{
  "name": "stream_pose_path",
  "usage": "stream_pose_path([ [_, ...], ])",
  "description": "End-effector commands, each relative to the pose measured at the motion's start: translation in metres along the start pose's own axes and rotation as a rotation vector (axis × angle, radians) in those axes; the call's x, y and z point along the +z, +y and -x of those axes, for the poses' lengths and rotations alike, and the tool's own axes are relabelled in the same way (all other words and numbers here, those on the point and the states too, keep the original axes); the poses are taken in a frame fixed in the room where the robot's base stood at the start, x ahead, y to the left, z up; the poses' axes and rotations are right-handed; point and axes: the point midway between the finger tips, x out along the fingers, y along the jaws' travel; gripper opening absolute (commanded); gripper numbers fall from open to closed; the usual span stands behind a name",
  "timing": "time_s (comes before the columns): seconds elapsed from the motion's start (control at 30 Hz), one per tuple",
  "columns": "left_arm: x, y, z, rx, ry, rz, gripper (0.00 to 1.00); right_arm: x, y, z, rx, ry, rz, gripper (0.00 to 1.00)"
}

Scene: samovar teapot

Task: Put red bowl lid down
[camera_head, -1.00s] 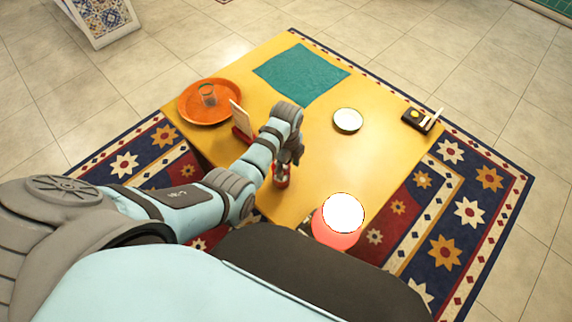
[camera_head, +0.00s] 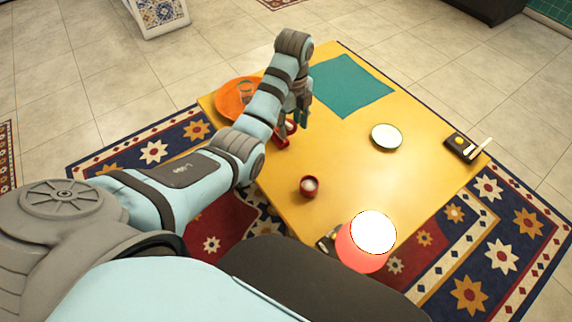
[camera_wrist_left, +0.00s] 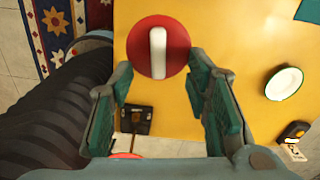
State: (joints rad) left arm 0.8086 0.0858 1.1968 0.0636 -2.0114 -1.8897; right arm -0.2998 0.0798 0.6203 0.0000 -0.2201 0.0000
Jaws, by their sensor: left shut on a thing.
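My left gripper (camera_head: 296,119) is shut on the red bowl lid (camera_head: 291,128), holding it over the table near the orange tray. In the left wrist view the lid (camera_wrist_left: 137,47) is a round red disc with a white bar across it, between the fingertips of the left gripper (camera_wrist_left: 158,68). Whether the lid touches the tabletop, I cannot tell. The red bowl (camera_head: 310,188) stands uncovered nearer to me, with white showing inside. My right gripper is not in view.
The yellow table (camera_head: 345,175) is clear between bowl and white plate (camera_head: 386,137). The orange tray (camera_head: 229,98) holds a glass. A glowing red lamp (camera_head: 352,256) stands at the front.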

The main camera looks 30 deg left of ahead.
Motion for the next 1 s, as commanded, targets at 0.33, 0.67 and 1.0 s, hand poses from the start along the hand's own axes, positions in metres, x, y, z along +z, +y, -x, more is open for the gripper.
stream_pose_path([
  [0.33,0.010,0.005,-0.041,0.003,0.000,-0.166,0.22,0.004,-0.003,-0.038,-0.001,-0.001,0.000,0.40],
  [0.67,0.009,0.006,-0.152,0.006,0.000,-0.164,0.22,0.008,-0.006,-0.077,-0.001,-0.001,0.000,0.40],
  [1.0,0.009,0.005,-0.209,0.004,0.000,-0.164,0.22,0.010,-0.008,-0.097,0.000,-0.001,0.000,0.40],
])
